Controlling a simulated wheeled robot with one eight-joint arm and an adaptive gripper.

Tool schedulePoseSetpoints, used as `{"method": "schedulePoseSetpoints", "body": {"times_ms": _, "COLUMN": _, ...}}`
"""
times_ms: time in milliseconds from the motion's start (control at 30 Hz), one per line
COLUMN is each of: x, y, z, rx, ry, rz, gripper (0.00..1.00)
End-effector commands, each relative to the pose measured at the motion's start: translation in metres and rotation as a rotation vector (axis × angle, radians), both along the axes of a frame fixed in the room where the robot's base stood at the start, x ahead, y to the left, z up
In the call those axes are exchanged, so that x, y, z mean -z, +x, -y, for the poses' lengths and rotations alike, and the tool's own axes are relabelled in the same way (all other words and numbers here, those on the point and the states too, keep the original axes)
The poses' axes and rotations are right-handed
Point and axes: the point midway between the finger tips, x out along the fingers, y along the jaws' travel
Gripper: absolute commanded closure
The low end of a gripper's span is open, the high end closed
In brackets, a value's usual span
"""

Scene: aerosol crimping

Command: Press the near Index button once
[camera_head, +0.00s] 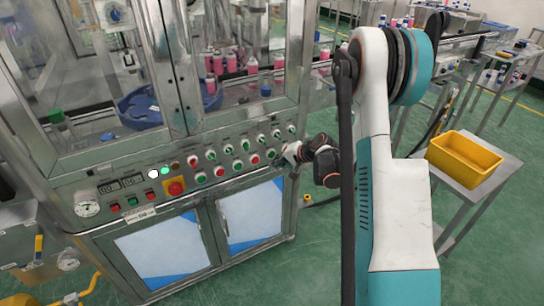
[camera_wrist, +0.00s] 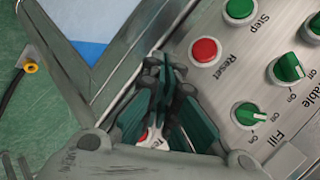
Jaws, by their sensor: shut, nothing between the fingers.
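The control panel (camera_head: 240,150) on the front of the machine carries rows of red and green buttons and knobs. In the wrist view I read a red Reset button (camera_wrist: 204,51), a green Step button (camera_wrist: 240,9) and a Fill knob (camera_wrist: 249,115). I can read no Index label in either view. My gripper (camera_head: 287,151) is at the right end of the panel, close to its face; whether it touches is unclear. In the wrist view its dark fingers (camera_wrist: 165,85) are together and empty, and cover part of the panel. A small red and white part (camera_wrist: 150,138) shows partly behind them.
Cabinet doors (camera_head: 250,217) lie below the panel, and glass doors (camera_head: 240,60) stand above it. To the right, a yellow bin (camera_head: 464,158) sits on a metal table (camera_head: 505,172). Green floor (camera_head: 310,265) is open in front.

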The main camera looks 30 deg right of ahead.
Motion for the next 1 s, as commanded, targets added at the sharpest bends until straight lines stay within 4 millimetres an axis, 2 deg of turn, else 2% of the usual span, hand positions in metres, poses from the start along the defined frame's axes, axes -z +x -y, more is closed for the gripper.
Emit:
{"method": "schedulePoseSetpoints", "body": {"times_ms": 500, "x": 0.0, "y": -0.044, "z": 0.002, "rx": 0.001, "ry": 0.001, "rz": 0.0, "gripper": 1.0}}
{"method": "schedulePoseSetpoints", "body": {"times_ms": 1000, "x": 0.0, "y": -0.046, "z": 0.001, "rx": 0.0, "ry": 0.0, "rz": 0.0, "gripper": 1.0}}
